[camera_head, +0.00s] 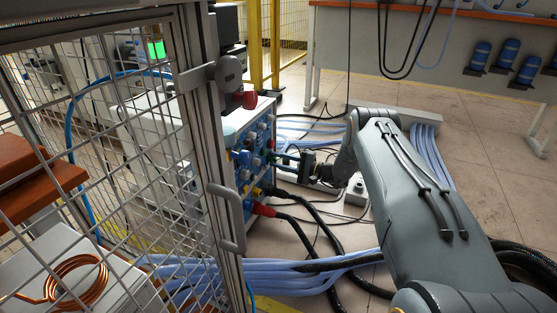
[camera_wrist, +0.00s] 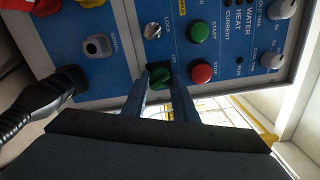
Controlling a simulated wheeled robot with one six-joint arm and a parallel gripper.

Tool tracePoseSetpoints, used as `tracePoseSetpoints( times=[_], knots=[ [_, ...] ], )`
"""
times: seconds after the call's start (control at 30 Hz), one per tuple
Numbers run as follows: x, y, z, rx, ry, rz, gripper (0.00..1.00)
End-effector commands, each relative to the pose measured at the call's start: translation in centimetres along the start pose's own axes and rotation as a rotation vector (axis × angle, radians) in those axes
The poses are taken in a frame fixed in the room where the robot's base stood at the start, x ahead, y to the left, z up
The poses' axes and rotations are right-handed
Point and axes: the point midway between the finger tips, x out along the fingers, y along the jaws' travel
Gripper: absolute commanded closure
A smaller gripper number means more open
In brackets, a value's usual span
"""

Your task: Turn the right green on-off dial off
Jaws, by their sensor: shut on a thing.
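The green on-off dial (camera_wrist: 161,77) is on the blue control panel (camera_wrist: 120,75), seen in the wrist view. My gripper (camera_wrist: 162,70) has one finger on each side of the dial and is shut on it. The fingers and palm hide part of the dial and the panel below it. In the head view my gripper (camera_head: 278,156) reaches left to the front of the blue panel (camera_head: 241,172), and the dial is too small to make out there.
Close by the dial are a green START button (camera_wrist: 200,32), a red STOP button (camera_wrist: 202,73) and a metal key lock (camera_wrist: 152,31). A mesh cage door (camera_head: 235,215) stands left of my arm. Hoses and black cables cover the floor below.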

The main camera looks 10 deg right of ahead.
Motion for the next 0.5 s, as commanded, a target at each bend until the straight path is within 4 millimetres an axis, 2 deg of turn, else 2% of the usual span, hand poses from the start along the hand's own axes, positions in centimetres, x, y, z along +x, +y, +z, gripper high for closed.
tracePoseSetpoints(
  times=[0.2, 0.5],
  knots=[
    [-0.14, 0.08, 0.03, -0.159, 0.001, 0.002, 0.96],
    [-0.15, 0.13, -0.02, -0.293, 0.001, 0.002, 0.96]
  ],
)
